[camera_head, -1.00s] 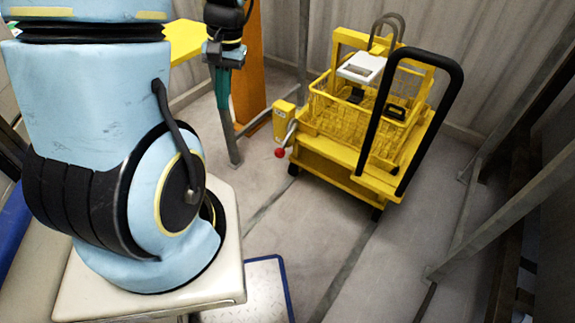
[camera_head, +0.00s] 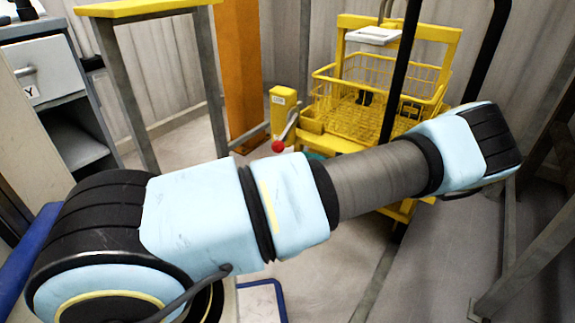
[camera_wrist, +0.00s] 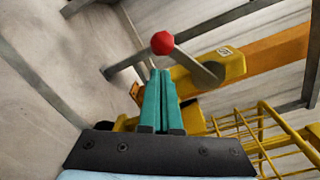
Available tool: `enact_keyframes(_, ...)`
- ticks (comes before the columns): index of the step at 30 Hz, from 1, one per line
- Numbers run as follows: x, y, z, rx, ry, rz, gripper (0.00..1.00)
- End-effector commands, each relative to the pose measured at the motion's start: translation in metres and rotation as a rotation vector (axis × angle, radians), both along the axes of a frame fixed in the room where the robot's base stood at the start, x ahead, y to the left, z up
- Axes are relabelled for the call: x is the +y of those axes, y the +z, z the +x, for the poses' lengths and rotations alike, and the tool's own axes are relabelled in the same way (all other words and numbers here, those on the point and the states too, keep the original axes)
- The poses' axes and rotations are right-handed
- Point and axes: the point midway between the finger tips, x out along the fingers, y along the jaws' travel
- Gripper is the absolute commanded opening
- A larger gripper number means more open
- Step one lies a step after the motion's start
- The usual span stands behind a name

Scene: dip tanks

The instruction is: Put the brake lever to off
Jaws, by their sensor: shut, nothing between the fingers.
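The brake lever (camera_head: 290,127) is a grey bar with a red ball knob, on a yellow post (camera_head: 284,110) at the cart's left front corner. In the head view it slants down and left to the knob. In the wrist view the lever (camera_wrist: 197,66) runs from the yellow housing to the red knob, just beyond my fingertips. My gripper (camera_wrist: 160,74) has its teal fingers together with nothing between them. The tips look close to the lever, but I cannot tell if they touch. In the head view my arm hides most of the gripper.
An orange post (camera_head: 240,70) and a grey-legged yellow table (camera_head: 145,8) stand to the left. A drawer cabinet (camera_head: 45,65) is at far left.

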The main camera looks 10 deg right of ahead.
Motion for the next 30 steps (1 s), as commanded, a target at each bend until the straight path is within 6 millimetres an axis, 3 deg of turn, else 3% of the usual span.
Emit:
enact_keyframes(4,-0.014,-0.008,-0.002,-0.030,-0.043,0.024,0.00)
enact_keyframes(15,-0.012,-0.007,0.000,-0.029,-0.041,0.025,0.00)
enact_keyframes(30,0.041,-0.010,0.057,-0.028,-0.039,0.024,0.00)
